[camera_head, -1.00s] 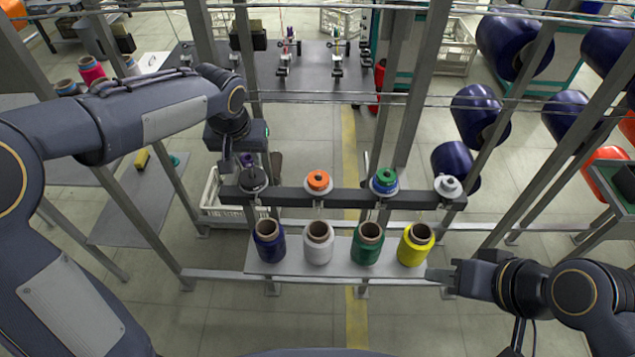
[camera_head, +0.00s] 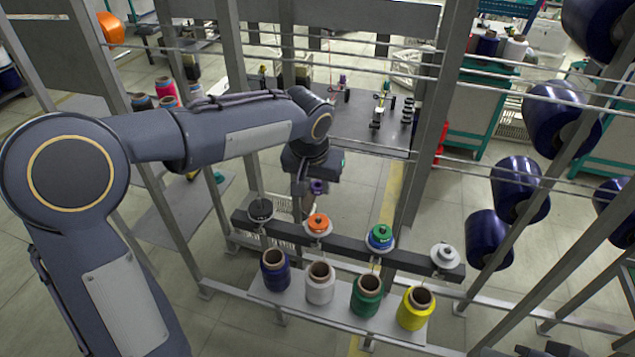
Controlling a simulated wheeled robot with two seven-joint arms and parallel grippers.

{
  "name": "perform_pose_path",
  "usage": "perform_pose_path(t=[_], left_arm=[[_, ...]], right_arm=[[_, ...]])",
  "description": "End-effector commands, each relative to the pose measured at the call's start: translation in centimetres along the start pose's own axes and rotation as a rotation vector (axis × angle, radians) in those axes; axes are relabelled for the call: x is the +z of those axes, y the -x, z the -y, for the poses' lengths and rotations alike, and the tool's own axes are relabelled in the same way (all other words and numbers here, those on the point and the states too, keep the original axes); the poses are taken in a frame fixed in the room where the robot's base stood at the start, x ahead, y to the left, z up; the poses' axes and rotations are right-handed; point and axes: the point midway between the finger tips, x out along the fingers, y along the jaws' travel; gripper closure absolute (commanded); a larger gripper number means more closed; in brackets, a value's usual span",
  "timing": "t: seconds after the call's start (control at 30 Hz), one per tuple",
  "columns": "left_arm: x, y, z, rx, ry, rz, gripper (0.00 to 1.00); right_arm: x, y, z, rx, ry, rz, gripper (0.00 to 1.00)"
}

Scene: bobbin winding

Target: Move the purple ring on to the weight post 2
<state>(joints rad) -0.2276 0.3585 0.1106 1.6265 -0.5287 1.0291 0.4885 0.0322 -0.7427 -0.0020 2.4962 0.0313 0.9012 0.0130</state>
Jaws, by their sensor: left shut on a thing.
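My left gripper (camera_head: 307,196) points down behind the dark bar, near the orange-topped spool. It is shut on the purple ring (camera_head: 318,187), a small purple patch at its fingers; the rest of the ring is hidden. On the grey back table (camera_head: 352,128) stand small posts with dark stacked discs, one in the middle (camera_head: 377,112) and one at the right (camera_head: 407,112). Which is weight post 2, I cannot tell. Only a dark sliver of my right arm's end shows at the bottom right edge.
The dark bar (camera_head: 345,251) carries black, orange (camera_head: 318,224), green-blue (camera_head: 381,237) and white (camera_head: 445,256) discs. Blue, white, green and yellow (camera_head: 416,308) thread cones stand on a shelf in front. Metal uprights and thin horizontal rods cross the space. Large blue rolls hang at right.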

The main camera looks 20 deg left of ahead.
Motion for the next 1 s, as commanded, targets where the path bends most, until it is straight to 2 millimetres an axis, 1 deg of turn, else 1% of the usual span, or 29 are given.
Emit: perform_pose_path(t=[0.03, 0.17, 0.5, 0.53, 0.67, 0.83, 1.0], left_arm=[[0.3, -0.8, 0.0, 0.000, -0.001, 0.001, 1.00], [0.7, -2.2, 0.0, 0.000, -0.001, 0.001, 1.00], [2.2, -6.8, -0.1, 0.001, 0.000, 0.002, 1.00], [1.9, -6.1, -0.1, 0.001, 0.000, 0.001, 1.00], [1.9, -6.0, -0.1, 0.001, 0.000, 0.001, 1.00], [2.0, -6.3, -0.1, 0.001, -0.001, 0.001, 1.00], [2.2, -7.2, 0.0, 0.001, -0.001, 0.001, 1.00]], right_arm=[[0.3, -0.6, -0.3, 0.000, 0.000, 0.000, 0.64], [0.8, -1.6, -0.7, 0.000, 0.000, 0.000, 0.64], [2.3, -4.6, -2.1, 0.000, 0.000, 0.000, 0.64], [2.1, -4.0, -1.9, 0.000, 0.000, 0.001, 0.64], [2.0, -3.9, -1.8, 0.000, 0.000, 0.000, 0.64], [2.1, -4.2, -1.9, 0.000, 0.000, 0.000, 0.64], [2.5, -4.9, -2.2, 0.000, 0.000, 0.000, 0.64]])
